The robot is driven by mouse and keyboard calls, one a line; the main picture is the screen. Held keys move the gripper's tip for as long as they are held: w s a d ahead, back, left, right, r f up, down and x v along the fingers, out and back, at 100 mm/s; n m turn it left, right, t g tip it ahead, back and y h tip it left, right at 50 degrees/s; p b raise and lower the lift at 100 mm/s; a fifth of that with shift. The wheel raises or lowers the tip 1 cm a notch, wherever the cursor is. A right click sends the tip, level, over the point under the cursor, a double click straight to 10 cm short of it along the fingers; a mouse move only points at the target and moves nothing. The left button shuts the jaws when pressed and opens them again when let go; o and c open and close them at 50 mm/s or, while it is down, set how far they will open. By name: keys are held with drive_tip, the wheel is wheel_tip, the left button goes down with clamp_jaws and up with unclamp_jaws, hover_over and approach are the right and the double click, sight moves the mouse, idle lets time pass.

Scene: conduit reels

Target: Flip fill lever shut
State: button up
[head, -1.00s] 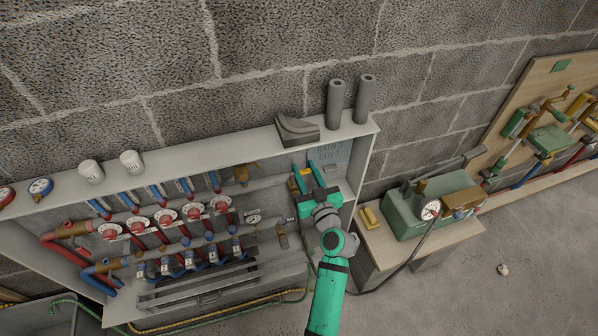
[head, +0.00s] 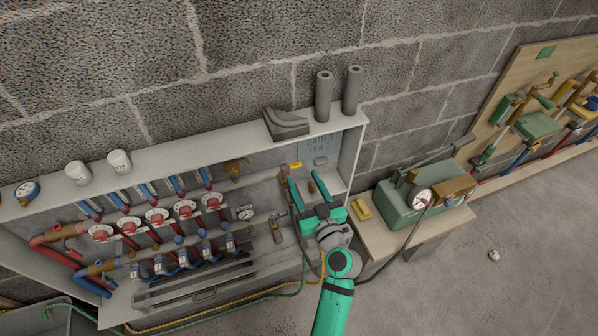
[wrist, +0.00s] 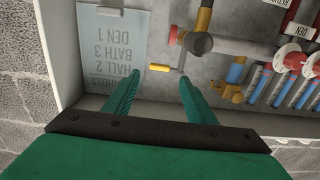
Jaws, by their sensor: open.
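The fill lever appears to be the small yellow-handled lever (wrist: 160,67) on a thin metal rod, at the back panel of the manifold cabinet. In the head view its yellow handle (head: 296,165) shows near the cabinet's upper right. My gripper (wrist: 161,79) is open and empty. In the wrist view its two green fingertips stand either side of the handle, which shows in the gap between them. In the head view my gripper (head: 306,184) is just below the handle. I cannot tell whether a finger touches the lever.
A grey label plate (wrist: 110,45) is beside the lever. A brass valve (wrist: 230,92) and pipes with red and blue caps lie on its other side. The cabinet's right wall (head: 354,155) is close to my gripper. A bench with a green pump (head: 425,203) stands to the right.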

drive_tip(key=s+f+m+g+h, duration=0.15)
drive_tip(key=s+f, duration=0.25)
drive_tip(key=s, duration=0.4)
drive_tip(key=s+f+m+h, duration=0.2)
drive_tip(key=s+f, duration=0.2)
drive_tip(key=s, duration=0.4)
drive_tip(key=s+f+m+g+h, duration=0.1)
drive_tip(key=s+f+h, duration=0.1)
drive_tip(key=s+f, duration=0.35)
drive_tip(key=s+a+r, duration=0.2)
drive_tip(key=s+r, duration=0.3)
drive_tip(key=s, duration=0.5)
drive_tip(key=s+a+r, duration=0.1)
drive_tip(key=s+r, duration=0.4)
drive_tip(key=s, duration=0.4)
drive_tip(key=shift+s+a+n+t, duration=0.35)
drive_tip(key=shift+s+a+t, duration=0.05)
drive_tip(key=shift+t, duration=0.05)
drive_tip(key=shift+c, duration=0.4)
